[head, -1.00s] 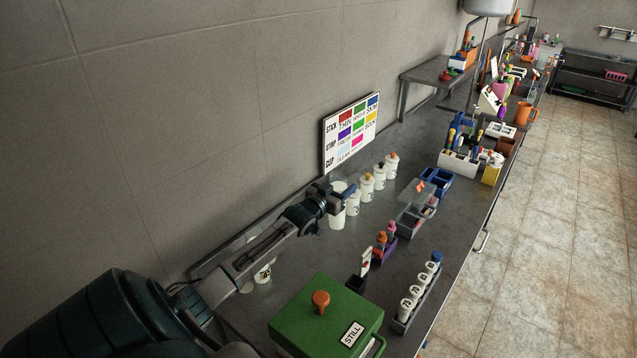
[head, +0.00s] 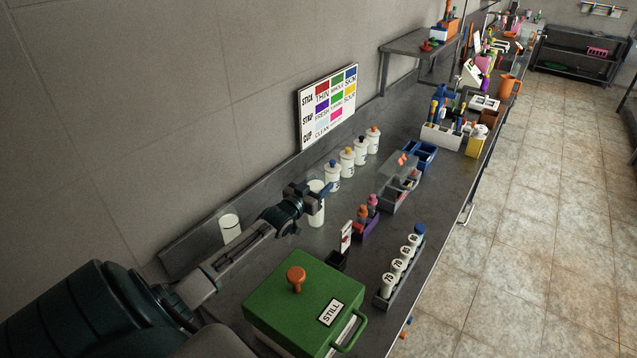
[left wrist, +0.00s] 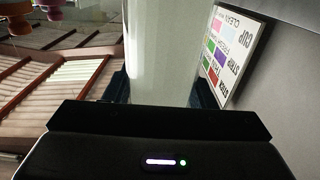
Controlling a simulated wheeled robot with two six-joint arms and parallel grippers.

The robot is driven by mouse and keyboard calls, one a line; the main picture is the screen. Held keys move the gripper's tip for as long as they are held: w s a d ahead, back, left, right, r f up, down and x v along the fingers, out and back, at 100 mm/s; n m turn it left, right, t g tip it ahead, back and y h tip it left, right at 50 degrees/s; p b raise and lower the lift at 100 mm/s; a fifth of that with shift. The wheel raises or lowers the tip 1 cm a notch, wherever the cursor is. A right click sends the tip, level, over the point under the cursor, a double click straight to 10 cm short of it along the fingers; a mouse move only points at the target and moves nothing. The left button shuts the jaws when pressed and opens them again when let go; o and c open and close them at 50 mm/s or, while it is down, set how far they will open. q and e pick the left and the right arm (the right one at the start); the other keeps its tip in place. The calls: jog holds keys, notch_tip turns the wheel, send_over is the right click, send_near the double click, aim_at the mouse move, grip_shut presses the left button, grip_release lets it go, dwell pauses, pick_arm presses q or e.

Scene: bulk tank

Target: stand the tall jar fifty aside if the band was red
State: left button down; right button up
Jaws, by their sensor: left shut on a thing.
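My left gripper (head: 307,199) is shut on a tall white jar (head: 317,212) above or on the bench, left of the row of bottles. In the left wrist view the pale jar (left wrist: 160,50) stands upright between the fingers. Its number cannot be read. Another pale cylinder (head: 230,227) stands near the wall behind my left arm. A board (head: 328,107) on the wall side shows coloured patches, red among them, with words for stick, strip and cup. My right gripper is not in view.
A green box (head: 305,305) marked STILL sits in front. A grey rack (head: 385,297) holds several numbered vials. A purple holder (head: 364,227), several capped white bottles (head: 347,168) and trays (head: 400,190) crowd the bench. Bare bench shows between the held jar and the trays.

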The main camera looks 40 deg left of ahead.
pick_arm(q)
jog(key=c, duration=0.8)
grip_release()
jog(key=shift+s+f, duration=0.1)
jog(key=shift+s, duration=0.1)
jog(key=shift+o, duration=0.9)
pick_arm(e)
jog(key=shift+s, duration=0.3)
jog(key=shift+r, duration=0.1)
pick_arm(q)
jog(key=shift+s+r+p, duration=0.2)
jog(key=shift+s+p, duration=0.2)
jog(key=shift+p, duration=0.25)
jog(key=s+d+p, duration=0.1)
jog(key=s+p, duration=0.3)
jog(key=s, duration=0.7)
jog(key=shift+f, duration=0.2)
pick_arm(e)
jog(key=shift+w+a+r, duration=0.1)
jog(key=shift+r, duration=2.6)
pick_arm(q)
jog(key=shift+d, duration=0.1)
